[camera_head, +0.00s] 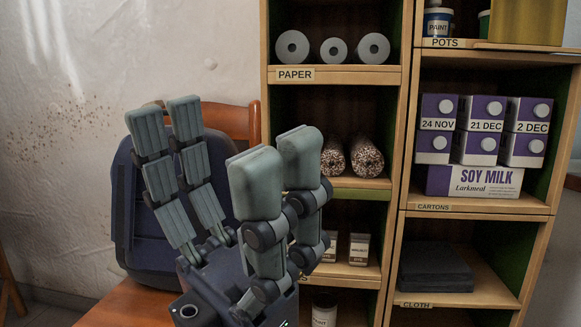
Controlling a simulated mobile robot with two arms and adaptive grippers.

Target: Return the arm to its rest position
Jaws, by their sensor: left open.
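My left gripper (230,143) is in the lower middle of the head view, with its fingers pointing up. The gripper is in front of a wooden chair (232,119) and the left edge of the shelf unit, and hides parts of both. I cannot tell how far it is from them. My right gripper is not in view.
A dark blue backpack (128,215) rests on the chair. The wooden shelf unit (405,150) holds paper rolls (292,47), soy milk cartons (474,180), paint pots (437,22) and folded dark cloth (435,268). A bare wall is at the left.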

